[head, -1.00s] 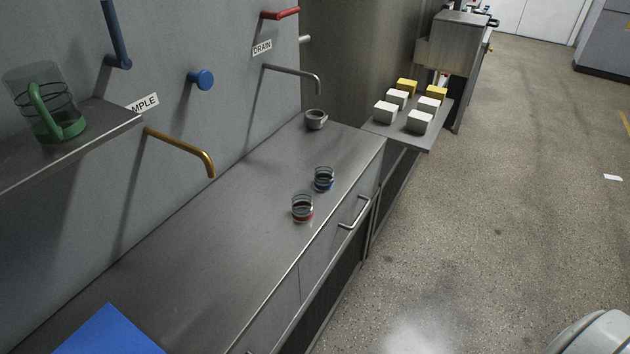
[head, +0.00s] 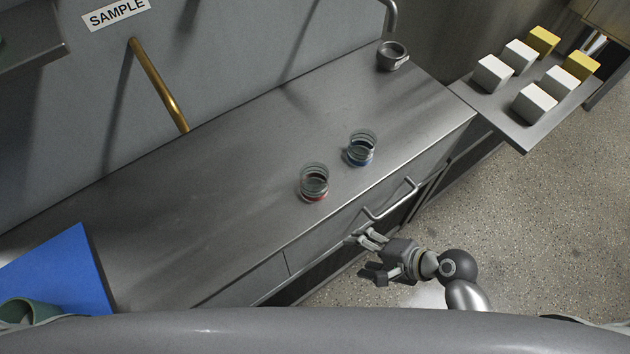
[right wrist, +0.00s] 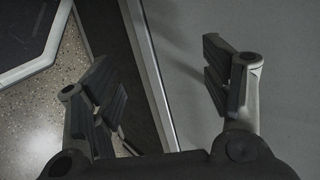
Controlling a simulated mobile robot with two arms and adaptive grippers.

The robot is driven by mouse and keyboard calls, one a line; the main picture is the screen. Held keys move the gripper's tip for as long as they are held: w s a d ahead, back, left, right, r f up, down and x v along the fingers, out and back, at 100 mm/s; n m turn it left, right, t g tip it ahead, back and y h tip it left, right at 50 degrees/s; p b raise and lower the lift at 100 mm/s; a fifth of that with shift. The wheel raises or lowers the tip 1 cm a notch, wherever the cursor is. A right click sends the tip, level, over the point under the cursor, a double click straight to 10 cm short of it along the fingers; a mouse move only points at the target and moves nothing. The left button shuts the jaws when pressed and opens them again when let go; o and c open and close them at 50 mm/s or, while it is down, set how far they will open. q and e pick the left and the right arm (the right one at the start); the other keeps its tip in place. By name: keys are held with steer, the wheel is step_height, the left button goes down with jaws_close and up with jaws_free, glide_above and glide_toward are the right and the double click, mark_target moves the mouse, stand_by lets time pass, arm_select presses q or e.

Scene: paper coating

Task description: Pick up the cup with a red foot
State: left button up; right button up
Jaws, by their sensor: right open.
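The cup with a red foot (head: 314,182) is a clear glass with dark rings, standing upright on the steel counter (head: 215,200) near its front edge. A similar cup with a blue foot (head: 361,148) stands behind it to the right. My right gripper (head: 363,254) is in front of the counter's drawer side, below and to the right of the red-footed cup and apart from it. In the right wrist view its two fingers (right wrist: 165,85) are spread with nothing between them. Neither cup shows in that view. My left gripper is not in view.
A drawer handle (head: 390,200) sticks out close to my right gripper. A grey cup (head: 392,56) stands at the counter's back. A blue mat (head: 62,268) and a green cup (head: 28,311) are at lower left. White and yellow cubes sit on a side shelf (head: 522,130).

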steer(key=s+a+r+m+y, duration=0.15)
steer(key=a+r+y, duration=0.25)
steer(key=r, duration=0.8)
steer(key=m+t+y, duration=0.4)
steer(key=m, duration=0.8)
glide_toward(327, 181)
steer(key=a, duration=0.3)
steer(key=w+a, duration=0.1)
steer(key=a, duration=0.1)
steer(key=w+a, duration=0.1)
steer(key=shift+w+a+r, duration=0.1)
steer(key=shift+w+r, duration=0.2)
steer(key=shift+w, duration=0.05)
steer(key=x, duration=0.2)
steer(key=b+x, duration=0.1)
steer(key=x, duration=0.3)
steer(key=shift+w+f, duration=0.2)
steer(key=shift+f, duration=0.15)
steer(key=c, duration=1.1)
steer(key=shift+c, duration=0.3)
steer(key=shift+r, duration=0.15)
